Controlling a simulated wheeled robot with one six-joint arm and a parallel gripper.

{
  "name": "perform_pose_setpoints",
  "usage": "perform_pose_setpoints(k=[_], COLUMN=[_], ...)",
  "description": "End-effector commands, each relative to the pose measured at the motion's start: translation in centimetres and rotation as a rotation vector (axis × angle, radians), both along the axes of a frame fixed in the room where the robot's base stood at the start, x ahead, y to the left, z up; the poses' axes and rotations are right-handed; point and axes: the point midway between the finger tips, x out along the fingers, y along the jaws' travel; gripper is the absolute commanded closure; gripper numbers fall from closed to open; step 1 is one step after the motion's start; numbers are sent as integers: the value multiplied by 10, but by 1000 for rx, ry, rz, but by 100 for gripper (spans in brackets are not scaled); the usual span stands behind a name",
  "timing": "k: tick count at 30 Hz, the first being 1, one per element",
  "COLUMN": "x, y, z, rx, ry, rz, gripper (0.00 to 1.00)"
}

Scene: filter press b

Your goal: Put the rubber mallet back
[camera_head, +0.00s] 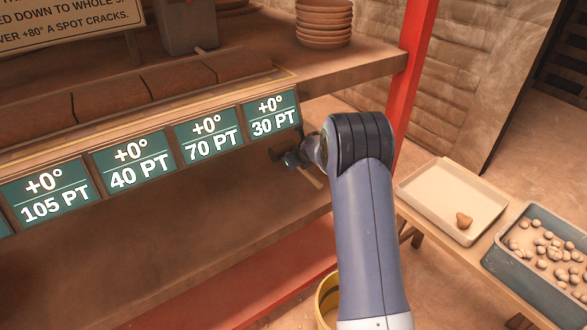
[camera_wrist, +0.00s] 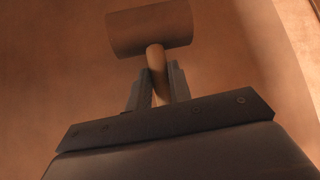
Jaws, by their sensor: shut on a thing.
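The rubber mallet shows in the wrist view, with a brown cylindrical head (camera_wrist: 150,28) and a light wooden handle (camera_wrist: 155,58). My gripper (camera_wrist: 158,80) is shut on the handle, just below the head. In the head view my gripper (camera_head: 290,158) is small and dark, at the shelf's right end, below the "30 PT" label (camera_head: 271,114). A short pale stick (camera_head: 312,178) beside it looks like part of the handle. The mallet head cannot be made out there. In the wrist view a plain brown surface lies behind the mallet; whether they touch cannot be told.
The lower shelf board (camera_head: 150,240) is bare. A red post (camera_head: 412,75) stands right behind my arm. Stacked saucers (camera_head: 324,20) sit on the upper shelf. At right are a pale tray (camera_head: 440,195) with one lump and a grey bin (camera_head: 520,285) of stones. A yellow bucket (camera_head: 324,305) stands below.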

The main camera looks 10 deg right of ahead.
Motion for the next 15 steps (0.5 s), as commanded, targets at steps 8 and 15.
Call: perform_pose_setpoints(k=[8,15], x=[1,0], y=[0,0], z=[-24,-25], rx=[1,0], ry=[-2,2], rz=[-1,0], gripper=[100,72])
